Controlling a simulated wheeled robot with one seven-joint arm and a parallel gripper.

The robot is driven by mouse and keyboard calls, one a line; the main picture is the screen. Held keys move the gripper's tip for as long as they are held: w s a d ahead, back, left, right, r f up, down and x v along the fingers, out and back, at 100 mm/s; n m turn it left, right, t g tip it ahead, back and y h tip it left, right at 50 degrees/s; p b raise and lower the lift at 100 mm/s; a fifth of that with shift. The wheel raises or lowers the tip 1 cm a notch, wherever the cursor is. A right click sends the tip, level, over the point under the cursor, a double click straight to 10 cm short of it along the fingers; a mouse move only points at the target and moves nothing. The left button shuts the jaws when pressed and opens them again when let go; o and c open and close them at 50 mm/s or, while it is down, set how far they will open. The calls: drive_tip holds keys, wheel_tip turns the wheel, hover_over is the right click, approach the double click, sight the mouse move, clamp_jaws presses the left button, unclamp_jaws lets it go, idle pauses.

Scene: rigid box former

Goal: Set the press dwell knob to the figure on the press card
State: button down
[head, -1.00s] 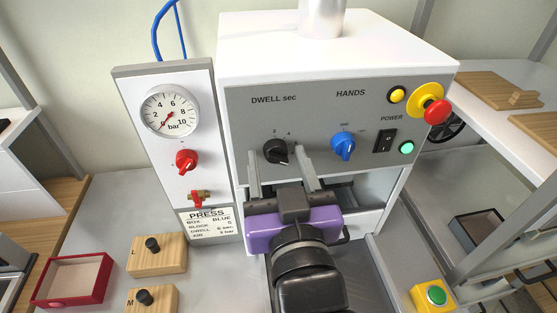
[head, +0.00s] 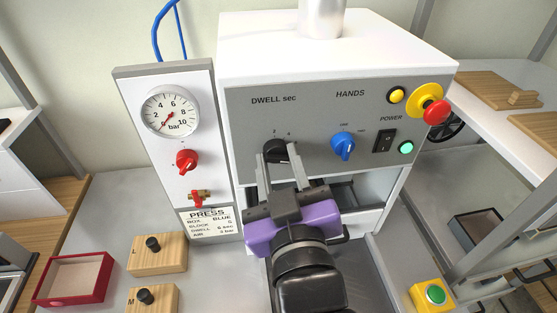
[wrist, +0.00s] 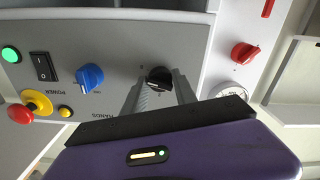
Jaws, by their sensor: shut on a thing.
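The black dwell knob (head: 280,151) is on the grey press panel under the label "DWELL sec", with figures 2 and 4 showing above it. My gripper (head: 277,150) is shut on the knob, one finger on each side. The wrist view also shows the knob (wrist: 159,80) between the two fingertips (wrist: 160,82). The fingers hide the knob's lower part and the rest of its scale, so I cannot tell its exact setting. The press card (head: 208,222) is at the lower left of the press and reads box blue, block S, dwell 6 sec, air 2 bar.
Right of the knob are the blue HANDS knob (head: 342,146), the power switch (head: 385,141) and the red emergency button (head: 436,111). A red air knob (head: 187,160) and a gauge (head: 170,110) are on the left panel. Wooden blocks (head: 158,254) stand lower left.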

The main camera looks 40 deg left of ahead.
drive_tip(key=shift+n, duration=2.2)
drive_tip(key=c, duration=1)
unclamp_jaws()
drive_tip(key=shift+d, duration=0.1)
drive_tip(key=b+v, duration=0.2)
drive_tip(key=v, duration=0.5)
drive_tip(key=shift+s+d, duration=0.2)
drive_tip(key=shift+s, duration=0.1)
